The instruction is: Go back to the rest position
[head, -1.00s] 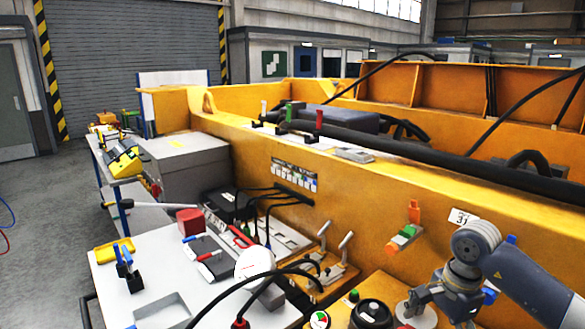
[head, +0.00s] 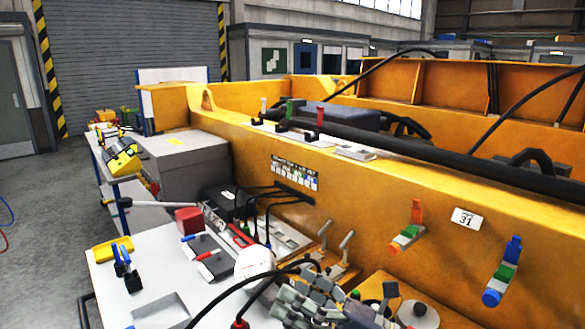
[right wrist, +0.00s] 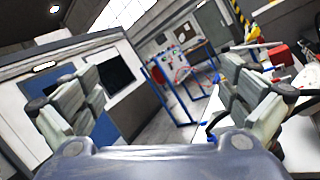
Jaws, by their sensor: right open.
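My right gripper (head: 318,290) is at the bottom centre of the head view, in front of the yellow casting (head: 360,215) and over the near end of the white worktable (head: 110,290). In the right wrist view my right gripper (right wrist: 160,95) has its two grey fingers wide apart, with nothing between them. The gripper hides part of the yellow ledge and levers behind it in the head view. My left gripper is in neither view now.
Orange-green (head: 408,228) and blue-green connectors (head: 501,272) stick out from the casting beside a "31" label (head: 466,218). Two upright levers (head: 335,243) and black cables (head: 275,208) are near the gripper. A red block (head: 189,219) sits on the table. Open floor lies left.

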